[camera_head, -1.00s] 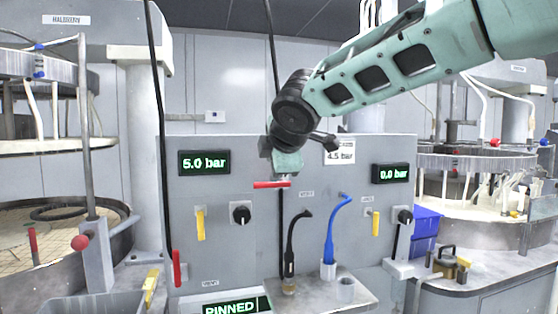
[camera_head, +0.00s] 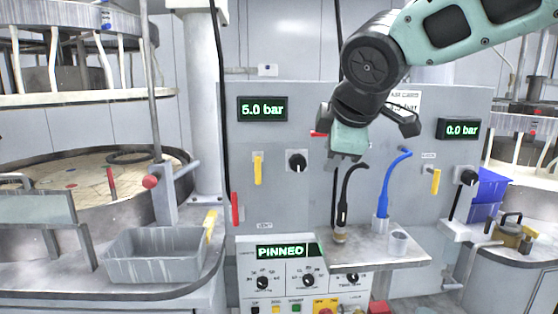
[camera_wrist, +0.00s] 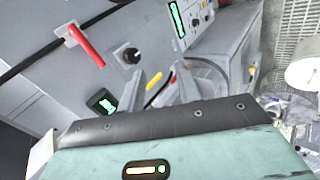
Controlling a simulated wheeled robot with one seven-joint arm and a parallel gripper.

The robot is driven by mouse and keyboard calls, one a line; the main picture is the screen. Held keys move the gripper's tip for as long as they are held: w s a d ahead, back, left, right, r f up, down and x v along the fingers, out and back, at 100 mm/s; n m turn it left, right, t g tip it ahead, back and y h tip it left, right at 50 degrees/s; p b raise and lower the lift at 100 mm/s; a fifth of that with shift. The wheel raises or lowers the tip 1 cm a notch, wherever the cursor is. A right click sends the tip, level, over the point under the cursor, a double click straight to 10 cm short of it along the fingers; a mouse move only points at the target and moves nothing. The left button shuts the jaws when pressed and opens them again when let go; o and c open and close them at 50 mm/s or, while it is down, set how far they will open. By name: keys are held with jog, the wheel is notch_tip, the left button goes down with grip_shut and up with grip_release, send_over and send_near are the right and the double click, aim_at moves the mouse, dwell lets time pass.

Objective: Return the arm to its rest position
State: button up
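My gripper (camera_head: 345,160) hangs from my dark wrist joint in front of the grey panel (camera_head: 225,120), pointing down above the hoses. In the wrist view my gripper (camera_wrist: 163,82) shows two grey fingers spread apart with nothing between them but background. A red handle (camera_head: 318,134) is partly hidden behind my wrist. A black hose (camera_head: 347,195) and a blue hose (camera_head: 389,182) stand upright on the small metal shelf (camera_head: 370,262) below my gripper, apart from it.
Displays read 5.0 bar (camera_head: 262,108), 0.0 bar (camera_head: 459,130) and PINNED (camera_head: 281,251). A grey bin (camera_head: 160,268) stands at left near a round platen (camera_head: 55,190). Blue bins (camera_head: 488,195) and a brass-coloured object (camera_head: 513,238) are at right. A dark hanging cable runs beside the panel.

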jog(key=s+f+m+g, duration=0.4)
jog(key=s+f, duration=0.7)
jog(key=s, duration=0.2)
jog(key=s+f+m+g, duration=0.4)
jog(key=s+f, duration=0.6)
jog(key=s, duration=0.4)
jog(key=shift+s+d+f+g, duration=0.3)
jog(key=shift+d+f, duration=0.1)
